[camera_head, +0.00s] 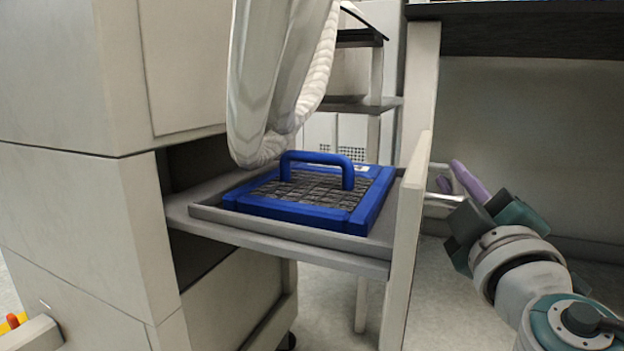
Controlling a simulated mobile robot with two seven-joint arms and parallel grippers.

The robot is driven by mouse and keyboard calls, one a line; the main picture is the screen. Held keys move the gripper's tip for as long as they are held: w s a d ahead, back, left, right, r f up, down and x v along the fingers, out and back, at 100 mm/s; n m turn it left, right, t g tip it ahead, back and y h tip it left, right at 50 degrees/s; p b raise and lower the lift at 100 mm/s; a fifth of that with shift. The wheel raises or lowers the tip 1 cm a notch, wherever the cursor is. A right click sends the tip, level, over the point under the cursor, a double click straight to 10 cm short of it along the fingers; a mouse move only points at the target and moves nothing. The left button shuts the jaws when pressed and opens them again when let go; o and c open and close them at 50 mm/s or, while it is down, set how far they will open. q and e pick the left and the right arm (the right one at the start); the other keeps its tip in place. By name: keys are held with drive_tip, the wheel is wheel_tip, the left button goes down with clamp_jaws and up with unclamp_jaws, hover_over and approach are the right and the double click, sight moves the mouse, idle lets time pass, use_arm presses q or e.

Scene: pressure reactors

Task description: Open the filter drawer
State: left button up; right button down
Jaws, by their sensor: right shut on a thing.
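The filter drawer (290,241) is pulled out of the grey cabinet to the right. Its tall front panel (408,240) stands upright at the drawer's right end. A blue-framed filter (312,220) with a dark mesh and a blue handle (317,158) lies in the drawer. My right gripper (452,190) is at the metal handle (440,205) on the outer side of the front panel. Its purple fingertips are shut on that handle, and the grip is partly hidden. My left gripper is not in view.
The cabinet (85,225) fills the left side. A white ribbed hose (275,75) hangs above the filter, close to its back left part. A shelf rack (365,105) stands behind. A dark-topped table (520,30) is at the back right. Floor shows below the drawer.

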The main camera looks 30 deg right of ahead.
drive_tip(key=shift+s+d+r, duration=0.1)
drive_tip(key=shift+s+d, duration=0.55)
drive_tip(key=shift+s, duration=0.05)
drive_tip(key=c, duration=0.8)
unclamp_jaws()
drive_tip(key=shift+c, duration=0.2)
drive_tip(key=p+v, duration=0.1)
drive_tip(key=v, duration=0.9)
